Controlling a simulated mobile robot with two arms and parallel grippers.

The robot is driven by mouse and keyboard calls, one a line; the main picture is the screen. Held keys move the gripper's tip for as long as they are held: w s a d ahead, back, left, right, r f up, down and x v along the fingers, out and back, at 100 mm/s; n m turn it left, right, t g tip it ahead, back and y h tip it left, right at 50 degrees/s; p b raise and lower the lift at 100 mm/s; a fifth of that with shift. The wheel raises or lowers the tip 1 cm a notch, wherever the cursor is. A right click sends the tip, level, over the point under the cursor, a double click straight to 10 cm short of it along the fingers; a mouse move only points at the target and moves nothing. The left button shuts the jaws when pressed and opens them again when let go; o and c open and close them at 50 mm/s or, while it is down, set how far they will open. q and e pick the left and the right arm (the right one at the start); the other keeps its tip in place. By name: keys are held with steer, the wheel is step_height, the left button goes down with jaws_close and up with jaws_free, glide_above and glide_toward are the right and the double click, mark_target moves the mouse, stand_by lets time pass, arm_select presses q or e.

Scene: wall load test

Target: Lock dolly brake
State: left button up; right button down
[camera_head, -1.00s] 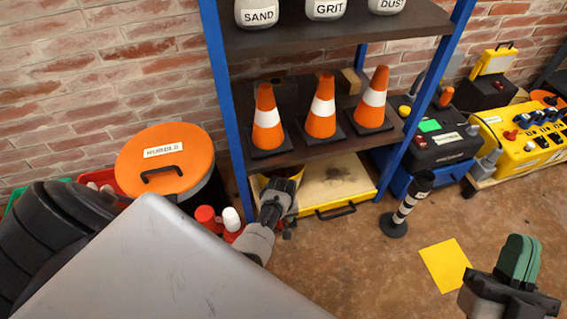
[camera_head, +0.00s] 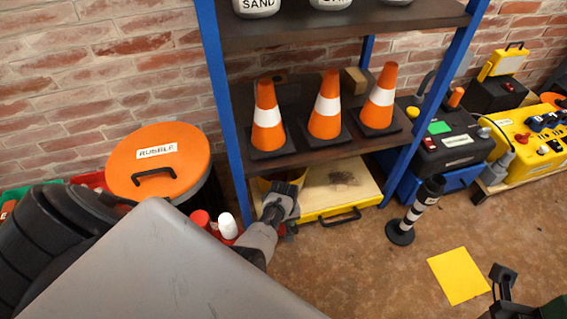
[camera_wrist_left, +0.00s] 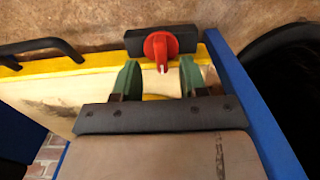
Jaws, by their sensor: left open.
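The dolly (camera_head: 335,188) is a low, pale wooden deck with a yellow edge and a black handle, under the shelf. It also shows in the left wrist view (camera_wrist_left: 48,88). There, a red brake knob (camera_wrist_left: 160,47) sits on a dark block at the deck's edge. My left gripper (camera_head: 284,197) is over the dolly's left front corner. In the left wrist view its green fingers (camera_wrist_left: 160,80) are open and apart, with the knob just beyond the gap between them. In the head view the knob is not clear. My right gripper (camera_head: 506,284) is partly cut off at lower right.
A blue-posted shelf (camera_head: 330,155) with several traffic cones stands over the dolly. An orange-lidded rubble bin (camera_head: 185,150) is left of it. A striped post (camera_head: 413,212) stands to the right. Clear floor lies around a yellow sheet (camera_head: 458,276).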

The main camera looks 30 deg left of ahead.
mark_target(284, 229)
arm_select(q)
steer(key=shift+f+b, duration=1.15)
steer(key=shift+f, duration=1.2)
steer(key=shift+c, duration=0.4)
jaws_close()
